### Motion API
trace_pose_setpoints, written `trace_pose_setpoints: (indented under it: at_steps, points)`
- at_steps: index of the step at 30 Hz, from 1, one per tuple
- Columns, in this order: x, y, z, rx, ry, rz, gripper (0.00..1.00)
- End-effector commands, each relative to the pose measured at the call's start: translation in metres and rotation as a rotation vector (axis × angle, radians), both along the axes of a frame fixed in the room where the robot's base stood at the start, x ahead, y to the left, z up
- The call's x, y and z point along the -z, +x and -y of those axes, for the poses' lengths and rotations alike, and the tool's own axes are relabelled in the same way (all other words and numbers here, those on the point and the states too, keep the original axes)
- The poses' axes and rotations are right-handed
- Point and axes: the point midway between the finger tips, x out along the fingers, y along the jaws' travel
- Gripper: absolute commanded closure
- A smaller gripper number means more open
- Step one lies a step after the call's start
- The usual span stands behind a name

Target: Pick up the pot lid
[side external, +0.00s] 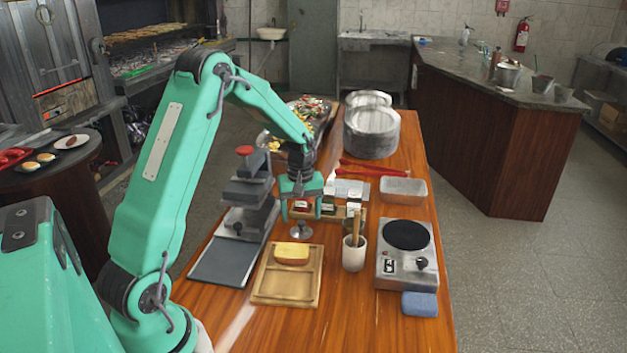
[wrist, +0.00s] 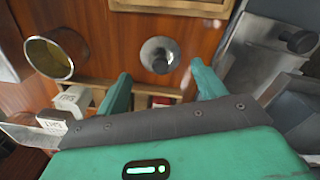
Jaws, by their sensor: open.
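A small shiny metal piece with a round base and a short upright stem (side external: 301,230) stands on the wooden table. It looks like a small lid with a knob, though I cannot be sure it is the pot lid. In the wrist view it (wrist: 158,56) shows as a round grey shape between my fingertips. My gripper (side external: 301,211) points down above it, open and empty. In the wrist view the two green fingers of my gripper (wrist: 160,72) are spread apart. A large metal pot (side external: 371,133) stands further back on the table; its top is partly unclear.
A wooden tray (side external: 287,298) with a yellow block lies in front. A white cup (side external: 354,256) with a wooden handle stands at right, beside a hot plate (side external: 407,270). A dark slicer-like device (side external: 250,210) is close at left. Small jars in a wooden rack (side external: 345,212) stand just behind.

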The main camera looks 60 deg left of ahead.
Motion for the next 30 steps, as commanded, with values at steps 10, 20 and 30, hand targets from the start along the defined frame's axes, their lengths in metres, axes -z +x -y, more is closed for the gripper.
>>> trace_pose_setpoints:
  at_steps: [10,20,30]
  points:
    - [0.037,-0.001,-0.001,0.000,-0.001,-0.003,0.30]
    - [0.040,0.000,-0.001,0.000,0.000,0.000,0.30]
    - [0.040,0.000,-0.001,0.000,0.000,0.000,0.48]
